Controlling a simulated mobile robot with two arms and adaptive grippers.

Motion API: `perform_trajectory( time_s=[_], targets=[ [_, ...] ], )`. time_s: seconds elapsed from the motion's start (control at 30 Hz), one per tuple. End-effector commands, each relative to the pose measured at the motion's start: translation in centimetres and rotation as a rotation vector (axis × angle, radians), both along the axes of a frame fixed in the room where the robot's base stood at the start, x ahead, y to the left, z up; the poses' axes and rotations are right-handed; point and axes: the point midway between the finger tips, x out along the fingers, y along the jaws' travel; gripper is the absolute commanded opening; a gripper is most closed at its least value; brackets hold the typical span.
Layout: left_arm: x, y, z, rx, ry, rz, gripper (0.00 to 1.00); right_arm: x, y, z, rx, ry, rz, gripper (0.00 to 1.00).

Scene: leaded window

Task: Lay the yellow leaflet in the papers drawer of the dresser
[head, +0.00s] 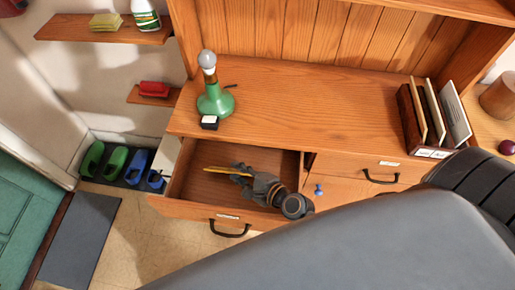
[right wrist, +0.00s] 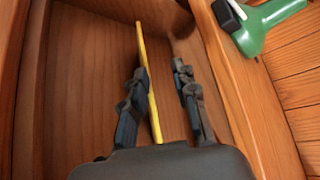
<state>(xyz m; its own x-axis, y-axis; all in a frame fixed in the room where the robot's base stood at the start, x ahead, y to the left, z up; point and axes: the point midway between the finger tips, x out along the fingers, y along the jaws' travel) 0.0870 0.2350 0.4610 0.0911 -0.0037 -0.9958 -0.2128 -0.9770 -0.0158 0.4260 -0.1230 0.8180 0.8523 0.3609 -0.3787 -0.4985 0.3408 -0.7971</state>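The yellow leaflet (head: 215,170) is inside the open left drawer (head: 205,190) of the dresser (head: 300,110) and shows as a thin strip. My right gripper (head: 247,175) reaches into this drawer. In the right wrist view the leaflet (right wrist: 142,45) is nearly edge-on between the fingers of the right gripper (right wrist: 161,75). It lies close along the left finger, with a clear gap to the right finger. The fingers are apart. I cannot tell whether the leaflet rests on the drawer floor. The drawer's label (head: 228,217) is too small to read. My left gripper is out of view.
A file holder (head: 408,115) with upright folders stands at the right end. A closed drawer (head: 350,168) is beside the open one.

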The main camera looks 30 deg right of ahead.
Motion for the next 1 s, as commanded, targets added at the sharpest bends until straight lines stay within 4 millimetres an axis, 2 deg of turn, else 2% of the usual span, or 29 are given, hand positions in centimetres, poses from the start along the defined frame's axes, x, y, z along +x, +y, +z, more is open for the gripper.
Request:
perform_trajectory(
  time_s=[0.03,0.2,0.4,0.6,1.0],
  targets=[
    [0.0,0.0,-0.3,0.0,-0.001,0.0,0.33,-1.3,-0.5,0.0,-0.002,0.006,0.001,0.28],
    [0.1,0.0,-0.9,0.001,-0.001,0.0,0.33,-4.7,-2.0,1.5,-0.004,0.005,0.002,0.28],
    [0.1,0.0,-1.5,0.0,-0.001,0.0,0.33,-7.8,-3.2,2.9,-0.003,0.004,0.004,0.28],
    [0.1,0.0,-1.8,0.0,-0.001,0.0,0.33,-9.0,-3.8,3.7,-0.001,0.002,0.002,0.28],
    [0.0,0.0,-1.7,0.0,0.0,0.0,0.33,-9.1,-3.8,3.8,0.0,0.003,0.001,0.28]
  ],
)
